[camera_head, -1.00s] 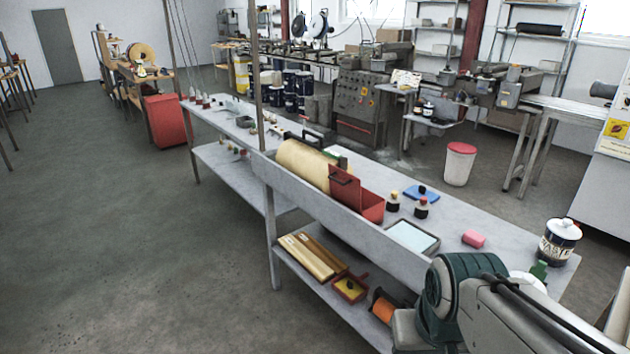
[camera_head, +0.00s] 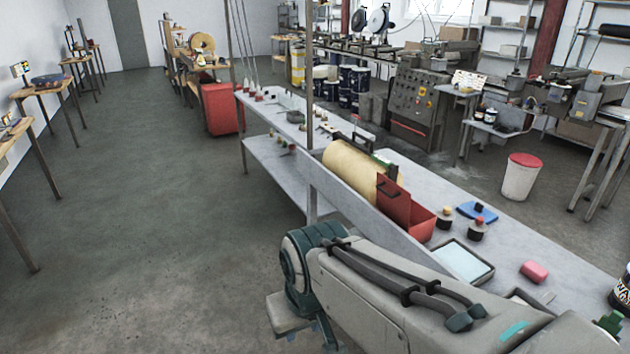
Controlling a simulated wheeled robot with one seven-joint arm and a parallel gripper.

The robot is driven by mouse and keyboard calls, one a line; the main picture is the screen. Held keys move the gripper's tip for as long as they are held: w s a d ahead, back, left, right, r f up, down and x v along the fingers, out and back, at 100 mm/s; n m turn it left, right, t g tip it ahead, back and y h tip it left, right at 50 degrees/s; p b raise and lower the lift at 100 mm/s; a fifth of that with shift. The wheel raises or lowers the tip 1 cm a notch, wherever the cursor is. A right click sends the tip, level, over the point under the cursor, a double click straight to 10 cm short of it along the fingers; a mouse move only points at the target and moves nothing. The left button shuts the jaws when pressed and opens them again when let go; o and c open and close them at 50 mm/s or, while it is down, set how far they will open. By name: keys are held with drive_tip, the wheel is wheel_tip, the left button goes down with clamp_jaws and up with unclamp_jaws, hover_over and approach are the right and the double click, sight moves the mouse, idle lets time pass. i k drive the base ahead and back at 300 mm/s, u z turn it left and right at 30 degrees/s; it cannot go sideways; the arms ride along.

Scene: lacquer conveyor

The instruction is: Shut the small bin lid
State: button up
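A small red bin (camera_head: 423,224) stands on the grey workbench, right of a large tan roll. Its red lid (camera_head: 392,203) with a dark handle is raised and stands steeply up on the bin's left side, so the bin is open. My arm crosses the lower part of the view, in front of the bench, with its teal joint left of the bin and apart from it. My gripper's fingers cannot be made out in this view.
A thin post (camera_head: 309,110) rises at the bench's front edge. The floor (camera_head: 170,230) at left is clear.

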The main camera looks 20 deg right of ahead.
sight(388, 202)
drive_tip(key=z, duration=0.05)
drive_tip(key=i, duration=1)
drive_tip(key=z, duration=0.55)
